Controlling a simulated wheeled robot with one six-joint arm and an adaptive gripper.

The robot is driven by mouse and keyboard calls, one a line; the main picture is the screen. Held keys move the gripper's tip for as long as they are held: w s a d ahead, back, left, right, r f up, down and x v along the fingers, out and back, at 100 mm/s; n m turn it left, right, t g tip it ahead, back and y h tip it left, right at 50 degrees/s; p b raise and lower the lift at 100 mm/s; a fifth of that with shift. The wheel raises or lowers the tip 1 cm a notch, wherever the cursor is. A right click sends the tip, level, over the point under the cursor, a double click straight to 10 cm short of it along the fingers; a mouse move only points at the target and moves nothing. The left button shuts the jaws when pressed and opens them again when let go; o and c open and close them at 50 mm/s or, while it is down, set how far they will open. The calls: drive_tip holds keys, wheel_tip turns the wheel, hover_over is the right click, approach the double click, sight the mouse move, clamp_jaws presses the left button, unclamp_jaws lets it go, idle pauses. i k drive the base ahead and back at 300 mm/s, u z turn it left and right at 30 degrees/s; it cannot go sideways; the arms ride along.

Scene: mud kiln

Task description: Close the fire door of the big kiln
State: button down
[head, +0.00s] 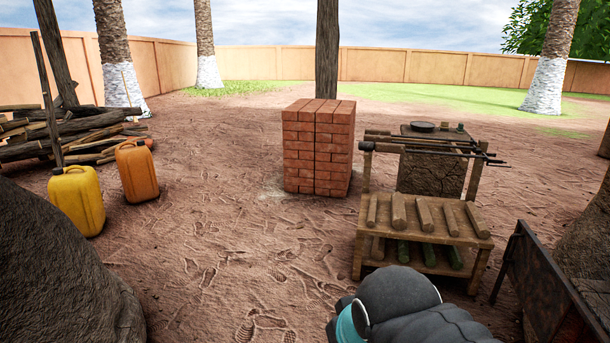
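A dark, rusty metal panel (548,290), which looks like the fire door, stands at the lower right. It juts out from a brown mud mound (590,235) cut off by the right edge, which may be the big kiln. The panel appears swung open, but its hinge and any opening behind it are out of sight. My dark grey arm with a teal band shows at the bottom, left of the panel and apart from it in the picture. My gripper is not in view.
Another mud mound (60,270) fills the lower left. A wooden rack (420,225) with logs and rods stands beyond my arm. A brick stack (318,148), yellow jerrycan (76,200), orange jerrycan (136,171) and woodpile (70,135) stand farther back. The centre-left ground is clear.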

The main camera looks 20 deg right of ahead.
sight(543, 299)
drive_tip(key=z, duration=0.1)
drive_tip(key=i, duration=1.6)
drive_tip(key=z, duration=1.7)
drive_tip(key=i, duration=1)
drive_tip(key=z, duration=0.95)
